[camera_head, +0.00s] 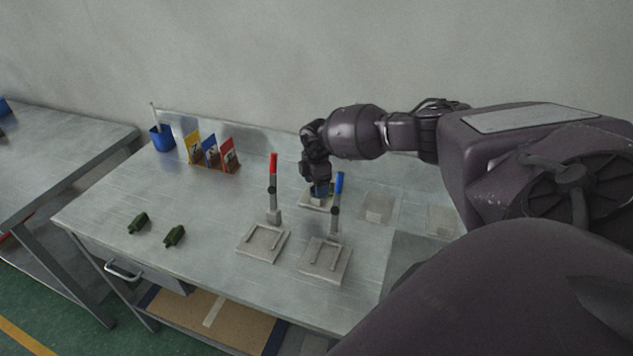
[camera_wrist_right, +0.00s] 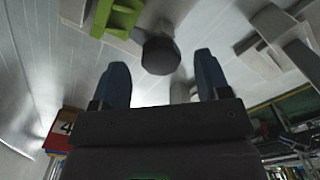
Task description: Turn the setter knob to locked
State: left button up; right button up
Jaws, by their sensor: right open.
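A dark round knob (camera_wrist_right: 160,54), which appears to be the setter knob, shows in the right wrist view beyond and roughly between my fingertips. My right gripper (camera_wrist_right: 162,82) is open, with blue fingers apart and nothing between the tips. In the head view my right gripper (camera_head: 319,190) points down over a pale plate (camera_head: 306,203) behind the blue-handled lever, and it hides most of what is there. I cannot tell whether the knob is touched or which way it is set. My left gripper is not in view.
A red-handled lever (camera_head: 273,170) and a blue-handled lever (camera_head: 338,190) stand close by, with pale plates (camera_head: 262,243) in front. Two green parts (camera_head: 138,222) lie at left. Coloured cards (camera_head: 211,153) and a blue cup (camera_head: 162,140) stand at the back. The table's left middle is clear.

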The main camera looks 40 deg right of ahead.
notch_tip(320, 180, up, 10)
jog(key=b, duration=0.1)
jog(key=shift+f, duration=0.25)
dwell(0.5)
